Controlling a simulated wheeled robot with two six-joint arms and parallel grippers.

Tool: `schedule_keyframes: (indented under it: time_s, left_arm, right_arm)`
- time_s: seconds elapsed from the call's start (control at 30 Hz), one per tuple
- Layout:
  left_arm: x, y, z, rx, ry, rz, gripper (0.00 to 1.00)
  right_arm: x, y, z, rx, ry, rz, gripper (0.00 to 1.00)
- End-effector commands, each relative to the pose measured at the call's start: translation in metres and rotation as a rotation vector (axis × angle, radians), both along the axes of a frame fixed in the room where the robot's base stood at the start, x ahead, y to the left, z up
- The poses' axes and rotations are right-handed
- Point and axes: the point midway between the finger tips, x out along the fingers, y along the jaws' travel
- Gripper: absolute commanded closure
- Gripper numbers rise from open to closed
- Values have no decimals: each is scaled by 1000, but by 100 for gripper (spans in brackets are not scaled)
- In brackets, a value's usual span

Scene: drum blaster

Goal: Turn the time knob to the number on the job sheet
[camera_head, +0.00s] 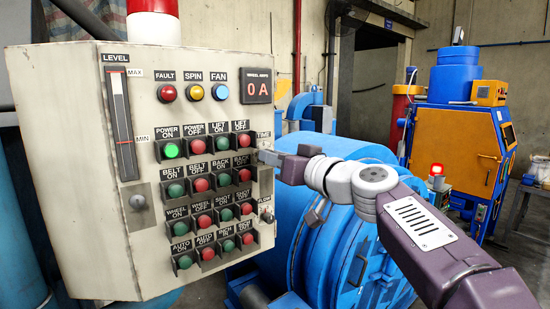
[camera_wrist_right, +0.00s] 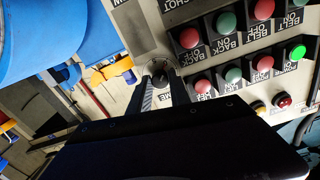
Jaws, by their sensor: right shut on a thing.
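The control cabinet (camera_head: 75,200) stands at the left with its panel facing me. The TIME label (camera_head: 263,135) is near the right edge of the cabinet, and my right gripper (camera_head: 266,157) is just below it, coming in from the right. In the right wrist view, the dark round time knob (camera_wrist_right: 160,79) sits between the two fingertips of my right gripper (camera_wrist_right: 161,84), which are shut on it. In the head view the gripper hides the knob. Its pointer and scale are too small to read. No job sheet is visible. My left gripper is out of view.
Below the time knob is the FLOW knob (camera_head: 268,217). Rows of green and red buttons lie close to the left of the gripper; the POWER ON button (camera_head: 171,150) is lit green. The display (camera_head: 257,86) reads 0 A. A blue drum machine (camera_head: 335,230) stands behind my right arm.

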Motion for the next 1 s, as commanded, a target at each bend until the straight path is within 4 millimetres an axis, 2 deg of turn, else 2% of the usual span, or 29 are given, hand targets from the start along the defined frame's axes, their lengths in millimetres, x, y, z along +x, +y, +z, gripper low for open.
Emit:
schedule_keyframes:
  time_s: [0.37, 1.0]
  left_arm:
    - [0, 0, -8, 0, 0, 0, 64]
    - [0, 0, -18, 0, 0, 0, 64]
  right_arm:
    - [0, -1, -1, 139, 98, -3, 100]
    - [0, -1, 1, 625, 451, -1, 100]
